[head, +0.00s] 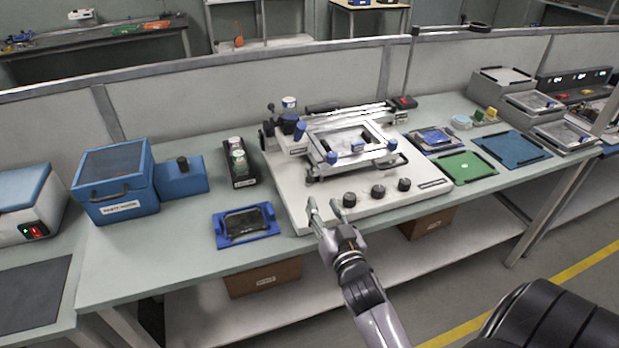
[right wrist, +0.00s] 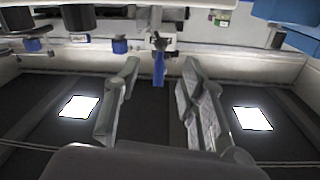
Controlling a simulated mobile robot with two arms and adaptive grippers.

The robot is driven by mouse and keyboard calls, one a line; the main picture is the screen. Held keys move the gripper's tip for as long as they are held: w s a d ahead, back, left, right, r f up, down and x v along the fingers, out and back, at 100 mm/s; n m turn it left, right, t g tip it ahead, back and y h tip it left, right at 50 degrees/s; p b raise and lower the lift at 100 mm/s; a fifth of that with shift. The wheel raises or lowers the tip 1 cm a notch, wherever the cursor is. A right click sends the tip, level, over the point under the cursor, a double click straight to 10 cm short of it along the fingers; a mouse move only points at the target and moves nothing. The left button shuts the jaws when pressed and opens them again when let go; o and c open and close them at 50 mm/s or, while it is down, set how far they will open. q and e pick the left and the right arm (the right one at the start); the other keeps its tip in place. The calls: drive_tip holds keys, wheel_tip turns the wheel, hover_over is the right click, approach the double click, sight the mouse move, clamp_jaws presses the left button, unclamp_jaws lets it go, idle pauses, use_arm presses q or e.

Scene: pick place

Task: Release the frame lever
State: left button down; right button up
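A white printing fixture (head: 285,193) stands on the bench with a metal frame (head: 322,148) mounted over it. Several blue knobs and handles sit on the frame, among them an upright blue handle (head: 300,131) at its left and a blue knob (head: 332,157) at its front corner. My right gripper (head: 326,206) is open and empty at the fixture's front edge, apart from the frame. In the right wrist view an upright blue lever (right wrist: 159,66) shows beyond and between the open fingers (right wrist: 155,95); I cannot tell which handle of the head view it is. My left gripper is not in view.
Black knobs (head: 377,191) line the fixture's front. A blue tray with a dark part (head: 246,223) lies to its left, near a blue box (head: 115,180). A green board (head: 463,167) and a blue mat (head: 511,148) lie to the right.

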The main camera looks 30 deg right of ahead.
sight(311, 182)
drive_tip(key=p+x, duration=0.1)
drive_tip(key=x, duration=1)
drive_tip(key=shift+w, duration=0.2)
drive_tip(key=shift+c, duration=0.3)
clamp_jaws()
